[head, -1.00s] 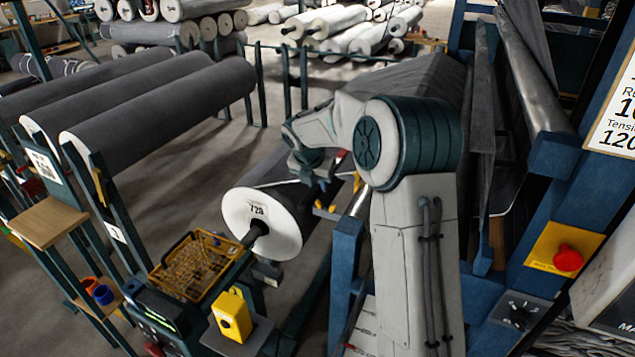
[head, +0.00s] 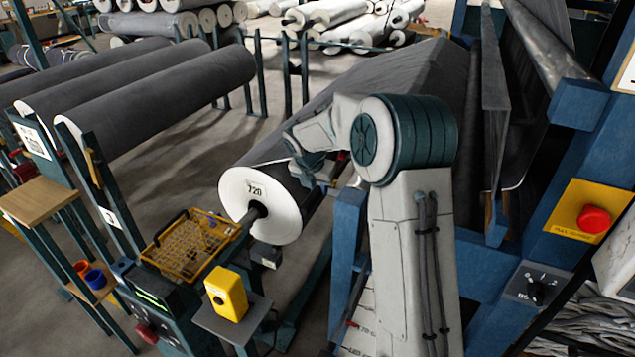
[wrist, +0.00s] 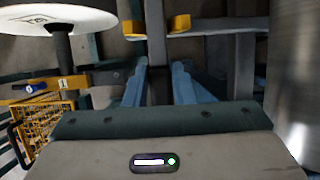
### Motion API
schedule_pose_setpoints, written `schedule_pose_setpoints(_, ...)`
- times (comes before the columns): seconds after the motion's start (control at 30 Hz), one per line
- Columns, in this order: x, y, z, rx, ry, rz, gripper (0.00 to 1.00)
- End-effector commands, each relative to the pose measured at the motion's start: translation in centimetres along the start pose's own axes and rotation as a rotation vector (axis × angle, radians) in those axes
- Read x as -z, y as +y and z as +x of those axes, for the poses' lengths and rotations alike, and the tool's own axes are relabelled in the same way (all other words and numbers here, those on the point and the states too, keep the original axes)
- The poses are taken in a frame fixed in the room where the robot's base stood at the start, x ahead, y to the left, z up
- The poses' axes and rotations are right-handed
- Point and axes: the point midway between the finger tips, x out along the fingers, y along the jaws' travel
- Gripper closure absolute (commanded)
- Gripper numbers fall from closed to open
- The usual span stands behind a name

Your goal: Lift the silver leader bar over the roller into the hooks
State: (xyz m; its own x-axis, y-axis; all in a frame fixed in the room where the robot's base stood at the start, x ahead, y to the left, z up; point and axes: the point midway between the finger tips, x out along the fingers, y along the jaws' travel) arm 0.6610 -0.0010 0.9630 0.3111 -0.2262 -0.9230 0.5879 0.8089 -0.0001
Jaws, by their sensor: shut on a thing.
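In the wrist view, yellow pieces (wrist: 180,26) flank a narrow grey bar (wrist: 156,60), which looks like the leader bar in my shut gripper; the contact is not clear. A smooth silver cylinder (wrist: 296,85), apparently the roller, stands at the right edge of the wrist view, apart from the grey bar. The bar's ends are hidden in the head view. I cannot make out the hooks for certain.
A blue machine frame (head: 480,260) with a red stop button (head: 594,219) stands close on the right of my arm. A yellow wire basket (head: 190,245) and a yellow box (head: 226,293) are at the front left. Racked dark rolls (head: 160,95) stand beyond; grey floor lies between.

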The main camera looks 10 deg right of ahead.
Motion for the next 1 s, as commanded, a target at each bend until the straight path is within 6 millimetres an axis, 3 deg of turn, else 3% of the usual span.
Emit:
schedule_pose_setpoints(0.37, 0.2, 0.0, 0.3, 0.000, 0.001, 0.000, 1.00)
schedule_pose_setpoints(0.4, 0.2, 0.0, 0.3, 0.000, 0.001, 0.000, 0.68)
schedule_pose_setpoints(0.47, 0.2, 0.0, 0.3, 0.000, 0.001, 0.000, 0.52)
schedule_pose_setpoints(0.8, 0.2, 0.0, 0.1, 0.001, 0.002, 0.000, 0.51)
schedule_pose_setpoints(1.0, 0.1, 0.0, -2.8, -0.002, -0.001, 0.002, 0.51)
